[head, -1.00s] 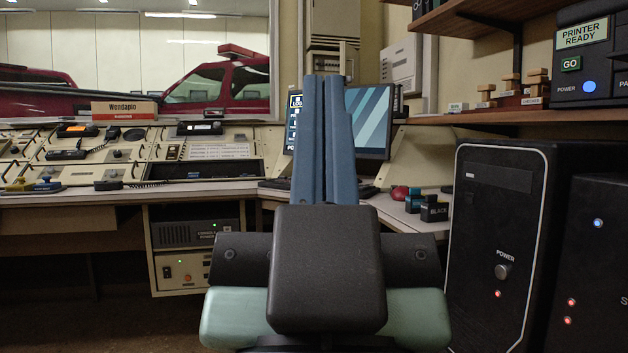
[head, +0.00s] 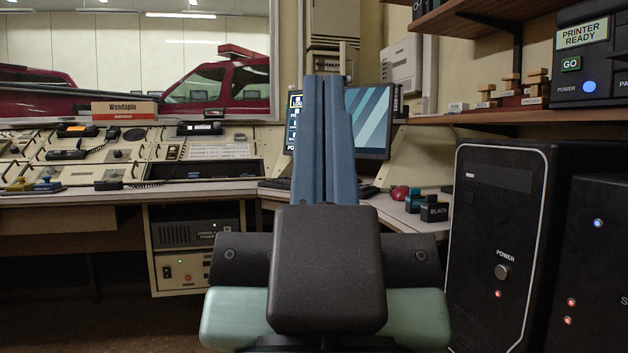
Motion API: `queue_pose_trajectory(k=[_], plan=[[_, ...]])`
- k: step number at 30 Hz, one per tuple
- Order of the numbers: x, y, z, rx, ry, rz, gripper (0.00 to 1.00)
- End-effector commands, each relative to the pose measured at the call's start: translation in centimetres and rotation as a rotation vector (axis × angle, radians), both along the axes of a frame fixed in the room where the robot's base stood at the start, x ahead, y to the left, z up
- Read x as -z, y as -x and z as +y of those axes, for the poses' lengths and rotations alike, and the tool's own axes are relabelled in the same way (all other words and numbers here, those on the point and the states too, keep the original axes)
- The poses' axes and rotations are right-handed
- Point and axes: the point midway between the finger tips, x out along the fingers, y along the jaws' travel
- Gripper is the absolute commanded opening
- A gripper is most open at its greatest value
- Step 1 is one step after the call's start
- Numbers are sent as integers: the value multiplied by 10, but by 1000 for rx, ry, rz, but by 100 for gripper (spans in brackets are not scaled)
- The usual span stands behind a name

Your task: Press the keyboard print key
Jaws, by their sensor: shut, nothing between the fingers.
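My gripper (head: 325,80) is shut and empty in the middle of the head view, its blue fingers pointing away from me toward the desk. The keyboard (head: 368,191) lies on the desk behind the fingers. Only a dark sliver of it shows at the right of the fingers, and another dark edge shows at the left. The fingers hide the rest, so I cannot make out the print key. The monitor (head: 370,122) stands behind, partly covered by the fingers. I cannot tell how far the fingertips are from the keyboard.
A red round object (head: 399,193) and ink boxes, one marked BLACK (head: 435,211), sit right of the keyboard. A black computer tower (head: 500,250) stands at the right. The printer (head: 590,60) and stamps (head: 537,86) are on the shelf. The radio console (head: 215,150) runs left.

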Motion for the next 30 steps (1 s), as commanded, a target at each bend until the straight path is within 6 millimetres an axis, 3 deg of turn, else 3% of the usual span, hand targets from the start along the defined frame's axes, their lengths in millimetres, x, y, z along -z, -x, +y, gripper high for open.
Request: queue_pose_trajectory(k=[20,26,30], plan=[[-6,0,0,0,0,0,0],[-40,0,0,0,0,0,0],[-83,0,0,0,0,0,0]])
